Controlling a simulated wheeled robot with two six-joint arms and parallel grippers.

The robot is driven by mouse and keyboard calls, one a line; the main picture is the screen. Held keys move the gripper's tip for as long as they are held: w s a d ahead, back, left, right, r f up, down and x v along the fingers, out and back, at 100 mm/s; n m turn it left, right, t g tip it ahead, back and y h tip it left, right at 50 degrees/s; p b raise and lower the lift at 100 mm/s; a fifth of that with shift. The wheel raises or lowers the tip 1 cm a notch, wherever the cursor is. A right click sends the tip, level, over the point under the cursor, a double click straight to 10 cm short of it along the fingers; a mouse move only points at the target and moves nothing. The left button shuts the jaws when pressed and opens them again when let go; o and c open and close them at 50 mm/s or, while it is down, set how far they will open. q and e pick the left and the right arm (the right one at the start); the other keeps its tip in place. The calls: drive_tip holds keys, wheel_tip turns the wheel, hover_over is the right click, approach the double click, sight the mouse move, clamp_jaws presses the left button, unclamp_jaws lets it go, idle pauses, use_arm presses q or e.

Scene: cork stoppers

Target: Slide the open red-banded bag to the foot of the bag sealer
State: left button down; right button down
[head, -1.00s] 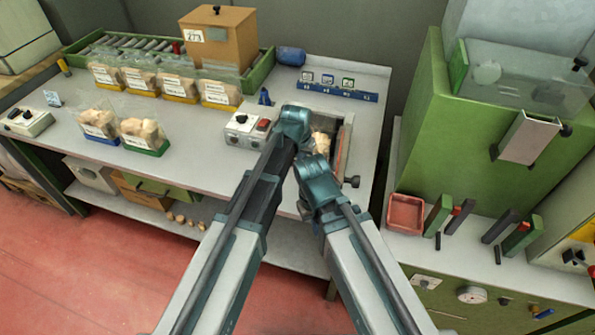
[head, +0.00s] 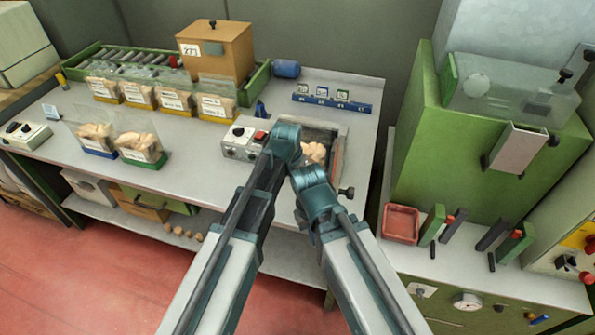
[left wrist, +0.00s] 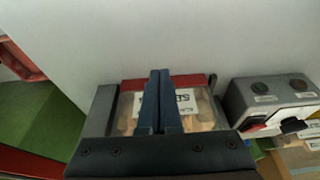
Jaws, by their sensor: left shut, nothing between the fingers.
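The red-banded bag shows in the left wrist view, its red band (left wrist: 146,84) on the grey bench, with a white label and tan corks behind clear film. In the head view its corks (head: 314,152) show beside my left wrist; its band is hidden by my arms. A dark frame (left wrist: 101,108), perhaps part of the bag sealer, stands beside the bag. My left gripper (left wrist: 161,72) is shut and empty, its two blue fingers together in front of the bag's label; contact cannot be told. My right gripper's wrist (head: 317,190) is just nearer than the corks; its fingers are hidden.
A grey control box (head: 241,139) with knobs and a red switch is close left of my left wrist. Blue- and green-banded bags (head: 139,147) stand farther left, yellow-banded bags (head: 174,100) behind. A blue strip (head: 331,102) lies behind. A black knob (head: 347,192) juts at the right.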

use_arm(q)
drive_tip(key=p+v, duration=0.6)
drive_tip(key=v, duration=0.2)
